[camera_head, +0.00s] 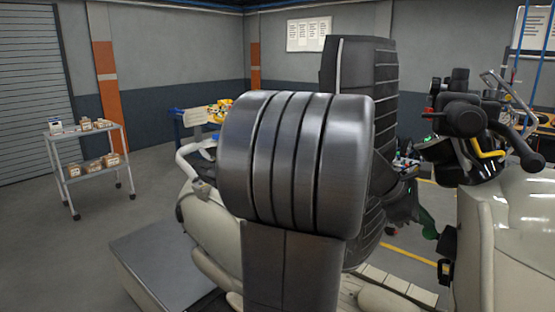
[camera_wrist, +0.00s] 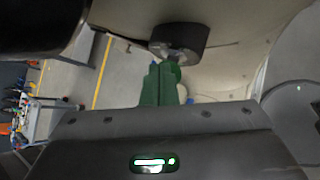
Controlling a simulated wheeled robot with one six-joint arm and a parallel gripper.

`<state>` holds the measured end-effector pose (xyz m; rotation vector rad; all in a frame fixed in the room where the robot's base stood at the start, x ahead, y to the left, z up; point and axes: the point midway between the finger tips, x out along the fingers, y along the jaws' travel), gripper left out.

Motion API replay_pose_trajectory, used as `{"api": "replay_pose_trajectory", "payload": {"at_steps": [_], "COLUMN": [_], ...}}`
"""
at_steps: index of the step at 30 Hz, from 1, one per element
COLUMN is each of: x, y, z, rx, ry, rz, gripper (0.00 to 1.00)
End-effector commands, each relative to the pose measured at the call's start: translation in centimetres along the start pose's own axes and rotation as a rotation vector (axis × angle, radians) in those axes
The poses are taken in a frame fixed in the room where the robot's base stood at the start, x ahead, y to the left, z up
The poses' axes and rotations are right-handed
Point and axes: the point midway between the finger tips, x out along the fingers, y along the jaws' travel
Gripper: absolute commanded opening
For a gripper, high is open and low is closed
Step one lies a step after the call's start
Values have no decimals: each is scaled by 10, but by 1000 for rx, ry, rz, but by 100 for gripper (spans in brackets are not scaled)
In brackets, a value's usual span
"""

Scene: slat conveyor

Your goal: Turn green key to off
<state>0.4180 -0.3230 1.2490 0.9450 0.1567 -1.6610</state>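In the wrist view a dark round lock housing (camera_wrist: 180,42) with a metallic face sits on a cream panel. A small green key (camera_wrist: 175,72) shows just below that face, partly hidden by my gripper. My gripper (camera_wrist: 160,78) has dark green fingers that reach up to the key, close together and overlapping in this view. I cannot tell whether they are open, or shut on the key, nor how the key is turned. In the head view my gripper (camera_head: 405,212) is partly hidden behind my arm, close to a green part by the cream body on the right.
A cream vehicle body with black handlebars (camera_head: 470,118) stands at the right, close to my arm. My dark arm links block the middle of the head view. A grey shelf cart (camera_head: 88,150) with boxes stands at the left, with free floor around it.

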Motion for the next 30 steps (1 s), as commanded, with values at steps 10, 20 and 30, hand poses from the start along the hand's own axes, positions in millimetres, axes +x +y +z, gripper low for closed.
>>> {"api": "replay_pose_trajectory", "payload": {"at_steps": [10, 20, 30], "x": [1, 3, 5], "y": [0, 0, 0], "z": [-1, -3, -5], "rx": [0, 0, -1], "ry": [0, 0, 1], "rz": [0, 0, -1], "gripper": [0, 0, 0]}}
